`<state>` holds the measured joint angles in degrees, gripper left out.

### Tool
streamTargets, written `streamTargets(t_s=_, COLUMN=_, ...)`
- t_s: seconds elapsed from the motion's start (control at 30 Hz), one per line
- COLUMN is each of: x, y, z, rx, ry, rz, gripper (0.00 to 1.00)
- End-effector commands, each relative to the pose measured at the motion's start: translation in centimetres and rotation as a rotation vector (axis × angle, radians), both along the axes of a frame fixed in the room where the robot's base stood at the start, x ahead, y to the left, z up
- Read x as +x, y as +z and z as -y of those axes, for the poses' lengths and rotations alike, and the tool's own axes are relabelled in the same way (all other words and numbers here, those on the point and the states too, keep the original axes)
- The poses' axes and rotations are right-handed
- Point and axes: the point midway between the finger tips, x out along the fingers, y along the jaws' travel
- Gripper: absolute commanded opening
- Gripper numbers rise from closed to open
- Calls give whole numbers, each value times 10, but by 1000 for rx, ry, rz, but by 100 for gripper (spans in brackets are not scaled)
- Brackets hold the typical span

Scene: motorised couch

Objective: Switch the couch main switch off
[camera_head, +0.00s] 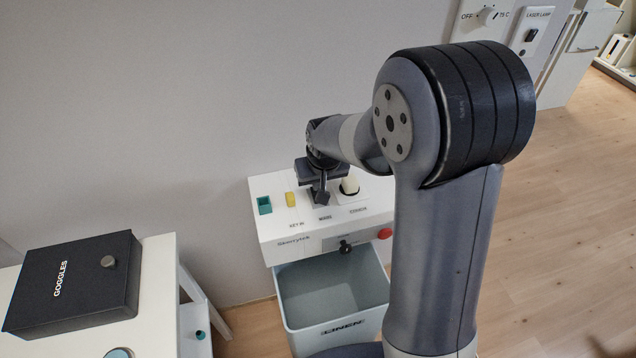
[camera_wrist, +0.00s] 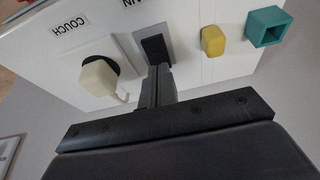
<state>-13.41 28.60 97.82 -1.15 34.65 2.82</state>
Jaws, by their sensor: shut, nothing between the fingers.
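The white control box (camera_head: 285,222) stands by the wall. On its top, a black rocker switch in a grey plate (camera_wrist: 153,49) lies beside a partly hidden label, in the wrist view. My gripper (camera_wrist: 160,73) is shut and empty, its fingertips right at the near edge of the rocker; I cannot tell whether they touch it. In the head view my gripper (camera_head: 321,194) points down at the box top and hides the rocker.
A yellow piece (camera_wrist: 212,41) and a teal square holder (camera_wrist: 268,27) are beside the rocker. A red button (camera_head: 385,233) and a black knob (camera_head: 345,246) are on the box front. A linen bin (camera_head: 335,318) stands below. A black goggles box (camera_head: 75,285) is at left.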

Motion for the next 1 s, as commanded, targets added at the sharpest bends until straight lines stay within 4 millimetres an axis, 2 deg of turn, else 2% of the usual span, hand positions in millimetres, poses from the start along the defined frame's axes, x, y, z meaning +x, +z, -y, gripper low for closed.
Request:
streamTargets(t_s=0.03, x=0, y=15, z=1, rx=1, ry=-1, rz=2, gripper=0)
streamTargets(t_s=0.13, x=1, y=34, z=2, rx=1, ry=-2, rz=4, gripper=0)
streamTargets(t_s=0.23, x=-10, y=41, z=4, rx=2, ry=-1, rz=6, gripper=0)
streamTargets(t_s=0.6, x=-44, y=92, z=10, rx=1, ry=-1, rz=4, gripper=0)
streamTargets(t_s=0.8, x=-53, y=105, z=12, rx=1, ry=-1, rz=3, gripper=0)
streamTargets(t_s=1.0, x=-55, y=108, z=13, rx=1, ry=-1, rz=1, gripper=0)
